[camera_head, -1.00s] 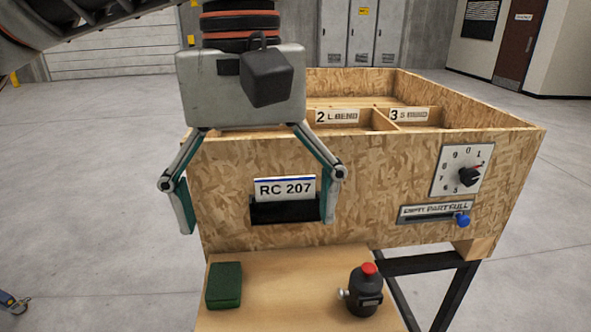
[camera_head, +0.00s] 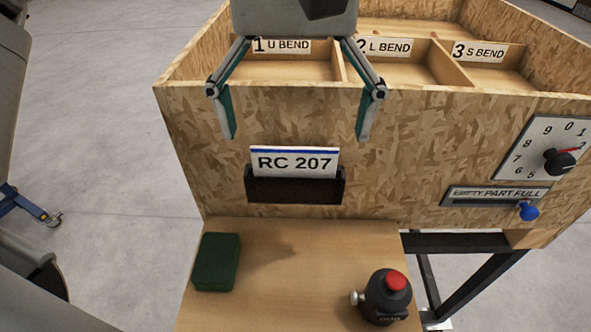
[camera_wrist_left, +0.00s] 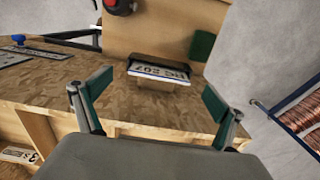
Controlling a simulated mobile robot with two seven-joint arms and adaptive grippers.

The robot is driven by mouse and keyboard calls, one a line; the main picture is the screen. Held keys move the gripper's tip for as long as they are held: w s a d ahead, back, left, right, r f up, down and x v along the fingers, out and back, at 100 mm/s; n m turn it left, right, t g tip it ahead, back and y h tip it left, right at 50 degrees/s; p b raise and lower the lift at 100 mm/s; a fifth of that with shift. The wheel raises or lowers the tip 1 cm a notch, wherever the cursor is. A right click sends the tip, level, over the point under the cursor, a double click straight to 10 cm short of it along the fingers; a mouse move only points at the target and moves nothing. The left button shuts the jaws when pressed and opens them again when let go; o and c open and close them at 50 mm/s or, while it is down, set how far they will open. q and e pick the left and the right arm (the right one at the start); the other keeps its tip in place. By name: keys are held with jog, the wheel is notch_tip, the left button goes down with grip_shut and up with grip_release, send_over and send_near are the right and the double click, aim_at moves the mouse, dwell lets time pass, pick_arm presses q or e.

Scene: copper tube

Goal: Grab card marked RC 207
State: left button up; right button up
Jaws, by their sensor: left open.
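The white card marked RC 207 (camera_head: 294,160), with a blue stripe along its top, stands upright in a black holder (camera_head: 294,190) on the front wall of the wooden crate. Its lower edge is hidden in the holder. My left gripper (camera_head: 295,136) is open and empty, its fingers spread wide above and to both sides of the card, not touching it. In the left wrist view the card (camera_wrist_left: 159,72) shows beyond and between the open fingers (camera_wrist_left: 152,98). My right gripper is not in view.
The crate (camera_head: 420,150) has compartments labelled 1 U BEND, 2 L BEND and 3 S BEND. Its front carries a dial (camera_head: 556,160) and a slider with a blue knob (camera_head: 528,211).

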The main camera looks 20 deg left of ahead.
aim_at(295, 148)
pick_arm(q)
jog(key=f, duration=0.4)
jog(key=shift+w+a+f, duration=0.15)
jog(key=shift+w+f, duration=0.1)
jog(key=c, duration=1.1)
jog(key=shift+r, duration=0.2)
